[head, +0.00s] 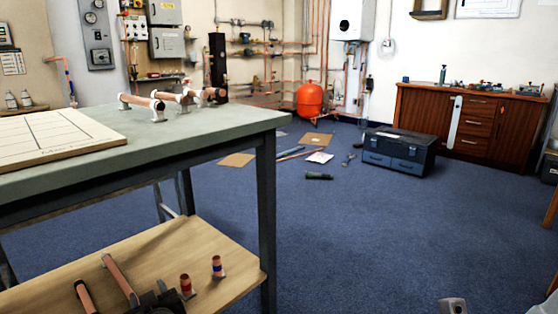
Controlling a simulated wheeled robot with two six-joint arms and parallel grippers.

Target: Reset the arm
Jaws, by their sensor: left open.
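My left gripper (154,296) is a dark shape at the bottom edge, in front of the lower wooden shelf (215,255). It is open, with nothing visible held; most of it is cut off by the frame. Copper pipe pieces (118,275) lie close to it on its left. Two short upright copper pieces stand to its right, one with a red band (186,284) and one with a blue band (217,266). On the bench top (200,125), copper pipes (146,102) rest in white supports.
A pale marked board (60,138) lies on the bench's left. The bench leg (267,220) stands right of the shelf. A dark toolbox (398,150), cardboard and small items lie on the blue carpet. A wooden cabinet (480,125) stands behind. Carpet at right front is mostly clear.

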